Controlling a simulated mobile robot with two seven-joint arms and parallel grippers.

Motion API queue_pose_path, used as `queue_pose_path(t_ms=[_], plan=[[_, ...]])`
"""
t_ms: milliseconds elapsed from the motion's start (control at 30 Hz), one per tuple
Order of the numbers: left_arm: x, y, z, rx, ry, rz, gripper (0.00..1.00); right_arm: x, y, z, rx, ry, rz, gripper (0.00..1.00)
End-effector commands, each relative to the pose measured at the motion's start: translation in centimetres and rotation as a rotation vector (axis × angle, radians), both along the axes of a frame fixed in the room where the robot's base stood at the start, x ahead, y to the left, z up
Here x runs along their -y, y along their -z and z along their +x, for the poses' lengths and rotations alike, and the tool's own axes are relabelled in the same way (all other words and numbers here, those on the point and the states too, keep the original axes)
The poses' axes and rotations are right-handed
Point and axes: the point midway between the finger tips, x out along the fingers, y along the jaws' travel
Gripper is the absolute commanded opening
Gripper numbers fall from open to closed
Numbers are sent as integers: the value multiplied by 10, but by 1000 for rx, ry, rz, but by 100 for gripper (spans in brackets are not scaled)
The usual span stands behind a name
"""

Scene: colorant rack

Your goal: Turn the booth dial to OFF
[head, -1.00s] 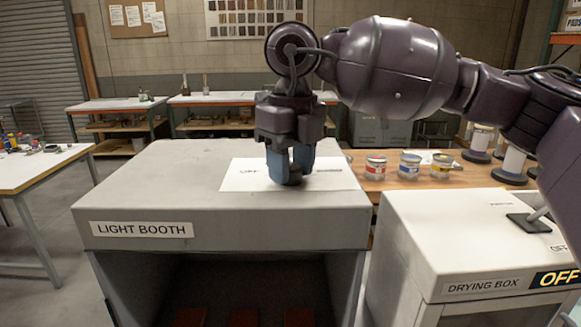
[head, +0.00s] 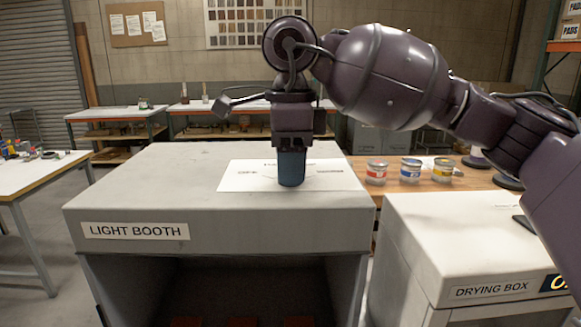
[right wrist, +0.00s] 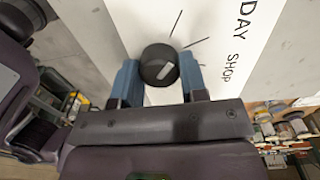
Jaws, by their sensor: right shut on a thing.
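The light booth (head: 130,205) is a grey box with a white label plate (head: 240,183) on top, where OFF reads on the left side. My right gripper (head: 291,180) points straight down over this plate, its blue fingers seen in line and hiding the dial in the head view. In the right wrist view the round black dial (right wrist: 158,64) sits between the two blue fingers, and the gripper is shut on it. A pale pointer mark shows on the dial, slanting to the upper right. DAY and SHOP are printed beside it; which tick it meets is unclear. My left gripper is out of view.
The drying box (head: 440,235) stands to the right, under my right arm. Paint cans, one a red-labelled can (head: 376,173), stand on a wooden table behind. A workbench (head: 30,180) is at the left. The booth top's left part is clear.

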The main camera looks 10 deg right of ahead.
Motion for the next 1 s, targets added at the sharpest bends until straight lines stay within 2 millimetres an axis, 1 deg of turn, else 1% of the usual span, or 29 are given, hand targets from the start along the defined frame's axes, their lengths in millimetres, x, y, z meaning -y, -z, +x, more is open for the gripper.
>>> queue_pose_path(t_ms=[200,400,900,933,1000], plan=[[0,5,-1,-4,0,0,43,0,-2,1,3,-105,2,16],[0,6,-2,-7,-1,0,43,0,-2,1,5,-156,3,16],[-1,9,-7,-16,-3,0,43,0,-3,1,5,-170,2,16],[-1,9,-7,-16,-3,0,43,0,-3,1,5,-170,2,44],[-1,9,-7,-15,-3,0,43,0,-3,1,4,-170,2,55]])
